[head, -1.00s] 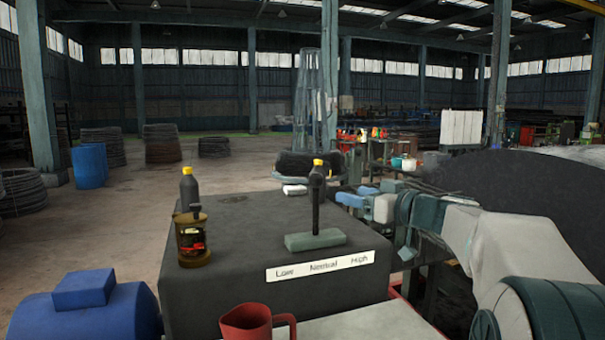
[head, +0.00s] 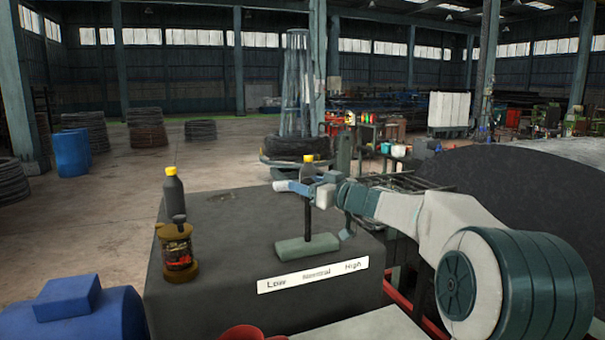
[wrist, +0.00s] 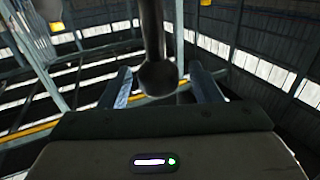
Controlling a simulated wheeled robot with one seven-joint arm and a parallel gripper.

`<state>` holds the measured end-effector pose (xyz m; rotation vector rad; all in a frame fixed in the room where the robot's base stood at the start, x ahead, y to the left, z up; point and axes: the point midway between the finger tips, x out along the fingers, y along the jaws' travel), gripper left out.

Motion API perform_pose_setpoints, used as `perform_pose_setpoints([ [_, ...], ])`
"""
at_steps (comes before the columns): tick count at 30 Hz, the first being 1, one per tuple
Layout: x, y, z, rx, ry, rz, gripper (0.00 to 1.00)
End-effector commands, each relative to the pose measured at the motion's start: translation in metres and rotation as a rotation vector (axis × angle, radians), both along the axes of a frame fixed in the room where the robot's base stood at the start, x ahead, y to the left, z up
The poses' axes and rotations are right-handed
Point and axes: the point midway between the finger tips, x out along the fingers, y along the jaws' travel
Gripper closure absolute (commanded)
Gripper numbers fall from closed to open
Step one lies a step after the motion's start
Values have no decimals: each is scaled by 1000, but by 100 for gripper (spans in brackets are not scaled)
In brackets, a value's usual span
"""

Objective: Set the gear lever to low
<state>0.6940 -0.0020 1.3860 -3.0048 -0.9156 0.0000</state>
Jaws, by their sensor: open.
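The gear lever (head: 307,217) is a dark rod on a grey-green base (head: 307,246). My gripper (head: 300,188) is at the lever's top, reaching in from the right. In the wrist view, my gripper (wrist: 166,80) is open, and the lever's round knob (wrist: 158,78) is between its two fingers, with gaps visible at both sides. In the head view the knob is hard to make out against the gripper and the bottle behind.
A dark yellow-capped bottle (head: 307,170) stands behind the lever. A red mug (head: 241,332) is at the bottom edge. The box top between jar and lever is clear.

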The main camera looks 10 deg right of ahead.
Motion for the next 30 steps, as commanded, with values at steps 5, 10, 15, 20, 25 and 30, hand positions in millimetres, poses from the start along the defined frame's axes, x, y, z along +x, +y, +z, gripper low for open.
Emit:
perform_pose_setpoints([
  [5,15,9,2,1,1,0,42],
  [10,20,12,0,0,0,-2,42],
  [15,20,12,0,-1,-1,-3,42],
  [20,20,12,0,-1,-1,-3,70],
  [25,20,11,0,-1,-1,-3,100],
  [30,20,9,-2,-12,-3,-9,100],
])
